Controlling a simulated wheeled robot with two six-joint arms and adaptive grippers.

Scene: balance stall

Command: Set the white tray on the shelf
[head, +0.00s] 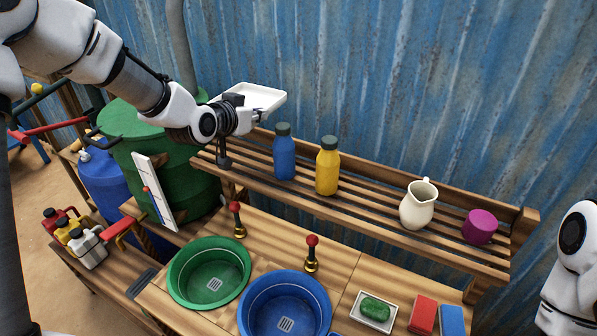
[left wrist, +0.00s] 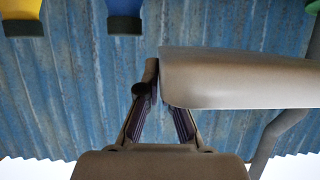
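The white tray (head: 262,96) is in the air above the left end of the slatted wooden shelf (head: 430,249), close to the blue wall. My left gripper (head: 257,117) is shut on the tray's edge. In the left wrist view the fingers (left wrist: 157,90) close at the corner of the tray (left wrist: 240,80), which looks grey-brown there and hides part of one finger. The tray looks roughly level and apart from the shelf. Only a white part of my right arm shows at the right edge of the head view; its gripper is out of frame.
On the shelf stand a blue bottle (head: 284,156), a yellow bottle (head: 327,170), a cream jug (head: 418,206) and a purple cup (head: 480,227). Gaps remain left of the blue bottle and between yellow bottle and jug. A green barrel (head: 185,185) stands left.

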